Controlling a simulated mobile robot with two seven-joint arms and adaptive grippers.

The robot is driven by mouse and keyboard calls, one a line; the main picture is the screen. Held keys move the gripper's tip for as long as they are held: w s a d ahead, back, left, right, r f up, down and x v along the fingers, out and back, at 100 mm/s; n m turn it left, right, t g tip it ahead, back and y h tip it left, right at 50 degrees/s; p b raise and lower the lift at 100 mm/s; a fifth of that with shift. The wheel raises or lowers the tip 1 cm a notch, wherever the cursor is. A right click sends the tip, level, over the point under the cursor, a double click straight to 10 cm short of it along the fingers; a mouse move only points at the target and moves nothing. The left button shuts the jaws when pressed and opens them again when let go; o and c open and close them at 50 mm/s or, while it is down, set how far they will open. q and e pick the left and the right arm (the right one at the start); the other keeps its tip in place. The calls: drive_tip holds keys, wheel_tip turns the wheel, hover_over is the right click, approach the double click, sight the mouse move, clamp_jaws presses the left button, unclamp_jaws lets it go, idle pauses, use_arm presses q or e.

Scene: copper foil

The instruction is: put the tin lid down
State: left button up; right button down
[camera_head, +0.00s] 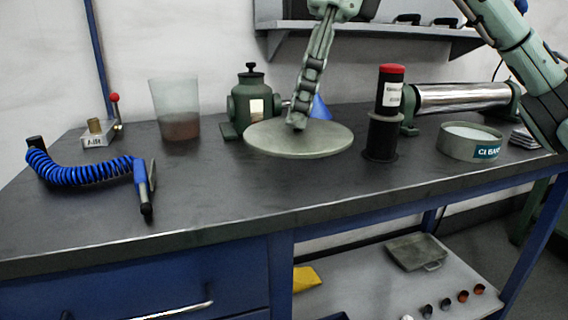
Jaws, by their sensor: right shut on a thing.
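The tin lid (270,142) is a flat, round, grey-green disc in the middle of the workbench, level and at or just above its top; I cannot tell whether it touches. My right gripper (297,124) comes down from above, with its fingertips at the middle of the lid. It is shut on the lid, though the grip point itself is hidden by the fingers. A round tin (458,147) with a "CLEAN" style label and pale contents stands open at the right of the bench. My left gripper is not in view.
Behind the lid stand a green canister (250,98) and a blue cone (320,108). A black cylinder with a red top (391,95) stands close to its right, before a steel roller (460,97). A cloudy beaker (178,110) and a blue coiled hose (80,168) are left. The front middle is clear.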

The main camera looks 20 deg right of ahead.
drive_tip(key=w+d+f, duration=0.1)
drive_tip(key=w+f, duration=0.1)
drive_tip(key=w, duration=0.1)
drive_tip(key=w+d+f, duration=0.1)
drive_tip(key=w+f, duration=0.1)
drive_tip(key=w, duration=0.2)
drive_tip(key=w+d+f, duration=0.1)
drive_tip(key=w+f, duration=0.1)
drive_tip(key=w, duration=0.1)
drive_tip(key=shift+w+f+p, duration=0.3)
drive_tip(key=shift+w, duration=0.05)
drive_tip(key=shift+w+d+f, duration=0.1)
drive_tip(key=shift+w+f, duration=0.05)
drive_tip(key=shift+f, duration=0.4)
wheel_tip(320, 180, down, 2)
drive_tip(key=shift+f, duration=0.6)
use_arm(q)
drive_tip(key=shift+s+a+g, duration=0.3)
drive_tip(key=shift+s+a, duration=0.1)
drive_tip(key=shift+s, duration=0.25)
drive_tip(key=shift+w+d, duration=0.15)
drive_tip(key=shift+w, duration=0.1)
use_arm(e)
drive_tip(key=shift+f, duration=0.1)
drive_tip(key=c, duration=1.3)
unclamp_jaws()
drive_tip(key=shift+c, duration=0.2)
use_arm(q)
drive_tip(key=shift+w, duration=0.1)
